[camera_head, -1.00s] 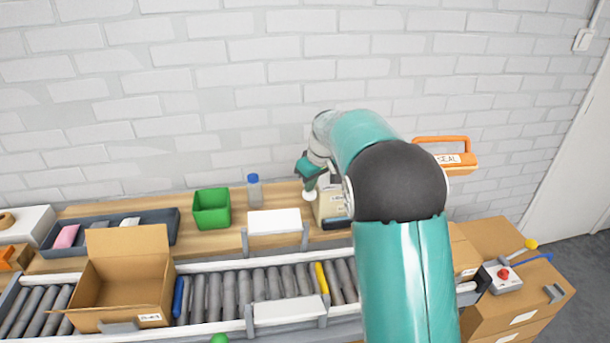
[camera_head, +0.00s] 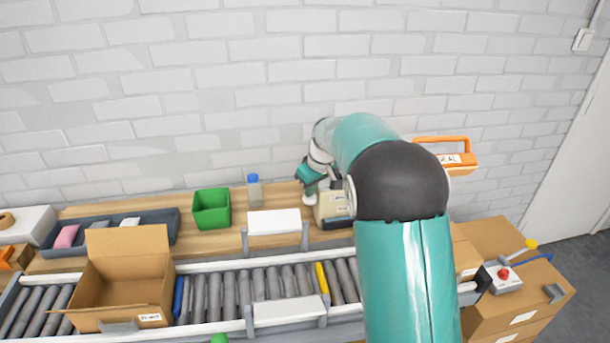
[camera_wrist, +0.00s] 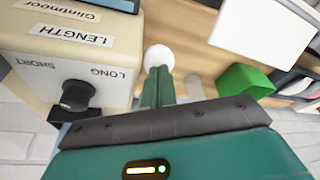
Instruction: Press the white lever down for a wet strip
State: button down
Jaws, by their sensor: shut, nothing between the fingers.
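The white lever's round knob (camera_wrist: 158,57) shows in the wrist view just beyond my fingertips, beside the cream dispenser (camera_wrist: 95,45). It also shows in the head view as a small white knob (camera_head: 310,198) at the dispenser's left side (camera_head: 331,207). My gripper (camera_wrist: 158,76) is shut with nothing between its fingers. Its tips are at the knob; I cannot tell whether they touch it. The dispenser's face carries a black dial (camera_wrist: 78,95) marked LONG and SHORT, with a LENGTH label. The lever's shaft is hidden. In the head view my arm covers the area right of the dispenser.
A green bin (camera_head: 211,209), a blue-capped bottle (camera_head: 254,191) and a white panel (camera_head: 274,222) stand left of the dispenser on the wooden bench. An open carton (camera_head: 123,283) sits on the roller conveyor in front. An orange-handled SEAL device (camera_head: 456,158) is at the right.

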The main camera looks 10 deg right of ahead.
jog(key=shift+s+f, duration=0.1)
jog(key=shift+f, duration=0.9)
dwell(0.4)
jog(key=shift+f, duration=0.25)
dwell(0.4)
notch_tip(320, 180, up, 10)
jog(key=w, duration=0.2)
dwell(1.0)
jog(key=shift+w, duration=0.1)
dwell(0.5)
